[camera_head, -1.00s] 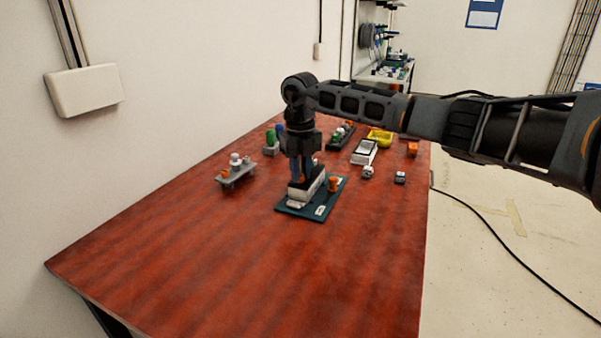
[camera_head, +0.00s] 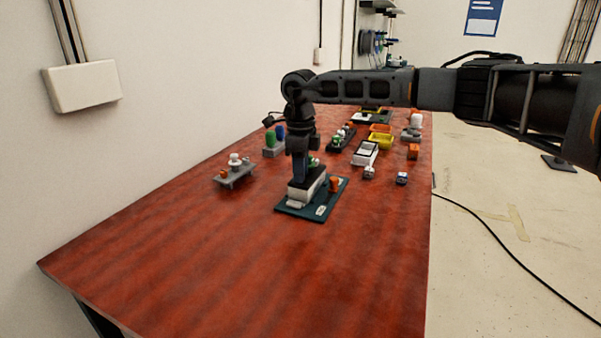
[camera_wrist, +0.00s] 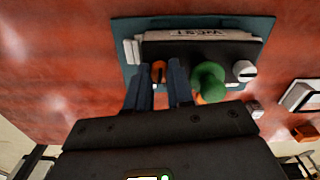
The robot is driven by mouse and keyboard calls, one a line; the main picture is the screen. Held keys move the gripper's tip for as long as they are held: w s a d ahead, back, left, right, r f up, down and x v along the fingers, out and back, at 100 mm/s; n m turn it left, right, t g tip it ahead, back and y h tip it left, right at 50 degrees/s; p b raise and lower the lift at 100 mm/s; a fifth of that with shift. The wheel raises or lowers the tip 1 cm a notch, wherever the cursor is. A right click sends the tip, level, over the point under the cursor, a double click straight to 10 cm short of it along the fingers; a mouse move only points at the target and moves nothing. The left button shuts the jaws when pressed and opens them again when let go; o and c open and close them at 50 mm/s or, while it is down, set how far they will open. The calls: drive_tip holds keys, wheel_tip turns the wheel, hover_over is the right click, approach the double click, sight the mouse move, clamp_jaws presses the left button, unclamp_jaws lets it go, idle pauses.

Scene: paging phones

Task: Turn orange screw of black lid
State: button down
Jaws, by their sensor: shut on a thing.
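The white box (camera_head: 309,194) with a black lid (camera_wrist: 205,48) stands on a dark teal mat (camera_head: 292,209). In the wrist view the orange screw (camera_wrist: 158,71) is on the lid, between my fingers. My gripper (camera_wrist: 162,80) is shut on it. In the head view my gripper (camera_head: 300,178) points straight down onto the lid, and its fingers hide the orange screw. A green knob (camera_wrist: 209,77) and a white knob (camera_wrist: 244,70) are to the right of my fingers in the wrist view.
An orange cylinder (camera_head: 334,185) stands on the mat beside the box. A grey stand (camera_head: 235,175) is to the left. A white-framed device (camera_head: 366,153), a yellow bin (camera_head: 381,141) and small parts are farther back. The table's front (camera_head: 210,275) is clear.

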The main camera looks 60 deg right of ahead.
drive_tip(key=shift+n, duration=0.5)
drive_tip(key=c, duration=1)
unclamp_jaws()
